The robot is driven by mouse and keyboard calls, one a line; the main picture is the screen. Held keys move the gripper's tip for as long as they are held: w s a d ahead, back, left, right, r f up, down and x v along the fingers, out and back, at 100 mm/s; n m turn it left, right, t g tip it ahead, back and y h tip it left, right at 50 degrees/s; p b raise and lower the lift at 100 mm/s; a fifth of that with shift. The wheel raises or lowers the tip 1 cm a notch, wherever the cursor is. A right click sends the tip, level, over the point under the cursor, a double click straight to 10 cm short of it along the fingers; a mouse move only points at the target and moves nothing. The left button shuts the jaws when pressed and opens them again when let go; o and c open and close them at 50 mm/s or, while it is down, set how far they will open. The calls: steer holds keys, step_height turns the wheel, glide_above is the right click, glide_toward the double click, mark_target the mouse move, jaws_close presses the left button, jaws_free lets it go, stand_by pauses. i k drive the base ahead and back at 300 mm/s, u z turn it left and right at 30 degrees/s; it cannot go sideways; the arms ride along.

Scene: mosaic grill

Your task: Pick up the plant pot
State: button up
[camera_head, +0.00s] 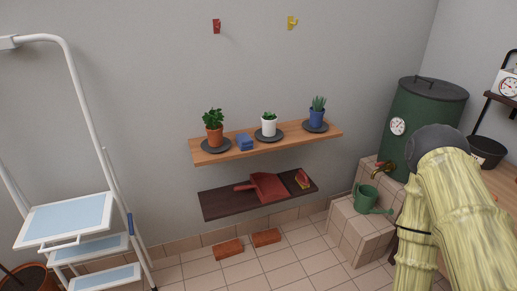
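Three potted plants stand upright in a row on the upper wooden shelf (290,143), each on a dark round saucer. At the left is a terracotta plant pot (214,137) with a bushy green plant. In the middle is a white plant pot (268,128) with a small green plant. At the right is a blue plant pot (316,119) with a spiky plant. The frame does not show which one the task names. My pale yellow-green arm fills the lower right, well apart from the pots. My gripper is not in view.
A blue object (244,142) lies between the left and middle pots. The lower shelf (222,205) holds a red dustpan (268,188). A white stepladder (70,222) stands left. A green watering can (367,198) and green barrel (425,108) are right. Bricks (229,249) lie on the tiled floor.

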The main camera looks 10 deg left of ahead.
mark_target(214, 128)
steer(key=u, duration=0.55)
steer(key=i, duration=0.3)
steer(key=u, duration=0.25)
